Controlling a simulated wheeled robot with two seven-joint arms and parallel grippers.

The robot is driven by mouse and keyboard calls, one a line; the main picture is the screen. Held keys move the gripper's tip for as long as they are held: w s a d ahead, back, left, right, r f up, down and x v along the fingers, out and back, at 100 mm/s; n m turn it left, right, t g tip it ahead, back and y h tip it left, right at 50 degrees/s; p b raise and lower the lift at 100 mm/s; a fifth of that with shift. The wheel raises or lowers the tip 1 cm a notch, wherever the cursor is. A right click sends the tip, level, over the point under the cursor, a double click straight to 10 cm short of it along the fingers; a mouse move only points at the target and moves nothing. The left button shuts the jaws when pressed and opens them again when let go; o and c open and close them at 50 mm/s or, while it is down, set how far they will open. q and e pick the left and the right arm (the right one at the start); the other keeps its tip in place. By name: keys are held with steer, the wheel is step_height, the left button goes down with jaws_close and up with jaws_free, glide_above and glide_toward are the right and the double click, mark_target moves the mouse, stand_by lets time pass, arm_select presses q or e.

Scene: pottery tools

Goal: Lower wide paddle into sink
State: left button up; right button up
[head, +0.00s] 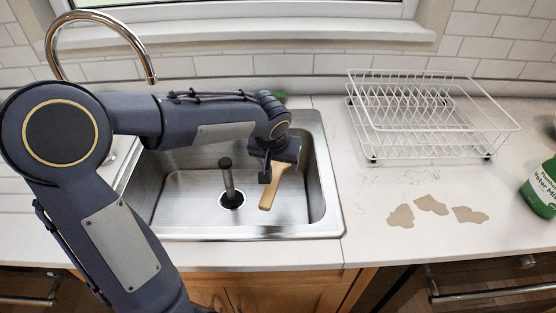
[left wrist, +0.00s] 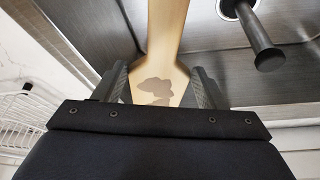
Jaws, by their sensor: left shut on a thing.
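The wide paddle (head: 270,193) is a tan wooden tool held by my left gripper (head: 272,172) over the right part of the sink basin. Its narrow end points down, tilted toward the front. In the left wrist view the paddle (left wrist: 165,40) passes between the two dark fingers of my left gripper (left wrist: 157,88), which are shut on its wider part. A grey-brown stain shows on that part. The steel sink (head: 180,205) lies below and around it. I cannot tell whether the paddle touches the basin floor. My right gripper is not in view.
A dark upright stopper-like post (head: 228,180) stands at the drain, left of the paddle. A white dish rack (head: 425,125) stands on the right counter. Several clay-coloured stains (head: 431,205) lie before it. A green container (head: 540,190) is at the right edge. A faucet (head: 148,62) arches at the back left.

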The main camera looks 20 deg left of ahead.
arm_select(q)
steer(key=shift+f+b, duration=6.5)
steer(key=shift+f, duration=0.45)
steer(key=shift+f+b, duration=2.15)
steer(key=shift+f, duration=0.15)
steer(key=o, duration=1.1)
steer(key=shift+r, duration=0.15)
